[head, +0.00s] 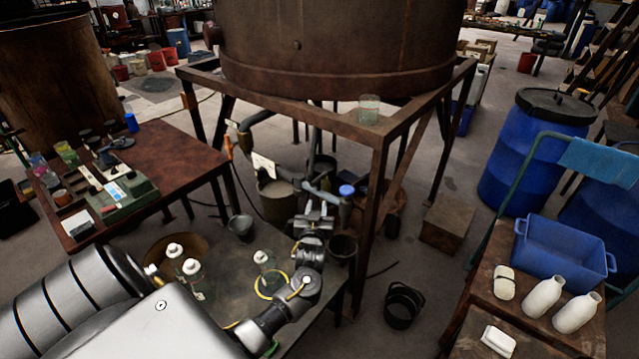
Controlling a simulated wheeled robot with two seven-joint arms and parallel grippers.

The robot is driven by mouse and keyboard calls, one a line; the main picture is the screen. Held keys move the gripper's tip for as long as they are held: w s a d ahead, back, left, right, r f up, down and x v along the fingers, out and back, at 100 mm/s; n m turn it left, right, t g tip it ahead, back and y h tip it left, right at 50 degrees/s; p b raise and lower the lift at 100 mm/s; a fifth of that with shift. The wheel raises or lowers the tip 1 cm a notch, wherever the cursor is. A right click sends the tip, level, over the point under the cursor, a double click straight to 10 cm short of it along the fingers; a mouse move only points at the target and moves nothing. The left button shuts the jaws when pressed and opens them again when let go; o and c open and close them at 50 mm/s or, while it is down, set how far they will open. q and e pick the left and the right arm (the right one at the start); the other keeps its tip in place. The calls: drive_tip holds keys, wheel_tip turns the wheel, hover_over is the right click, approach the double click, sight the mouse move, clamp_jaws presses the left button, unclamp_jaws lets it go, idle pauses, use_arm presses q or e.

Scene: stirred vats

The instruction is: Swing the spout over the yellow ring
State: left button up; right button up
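A thin yellow ring (272,283) lies on the dark low table (225,270) beneath the vat frame, with a clear glass vessel (264,262) at its back edge. Grey pipework (318,165) hangs under the big brown vat (340,45). It bends toward a grey piece with a blue top (346,191); I cannot tell for certain which part is the spout. My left gripper (316,212) is behind and to the right of the ring, close in front of the pipework. Its fingers are small against the pipes, so their opening and any contact are unclear. My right gripper is not in view.
The rusty frame's front leg (377,210) stands just right of my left gripper. White-capped bottles (190,268) stand left of the ring. A dark bucket (342,249) and a grey cup (241,226) are nearby. A blue crate (565,255) sits on the right-hand cart.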

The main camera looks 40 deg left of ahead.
sight(319, 186)
use_arm(q)
drive_tip(key=x, duration=0.7)
drive_tip(key=p+x, duration=0.1)
drive_tip(key=x, duration=0.3)
drive_tip(key=shift+r, duration=0.3)
clamp_jaws()
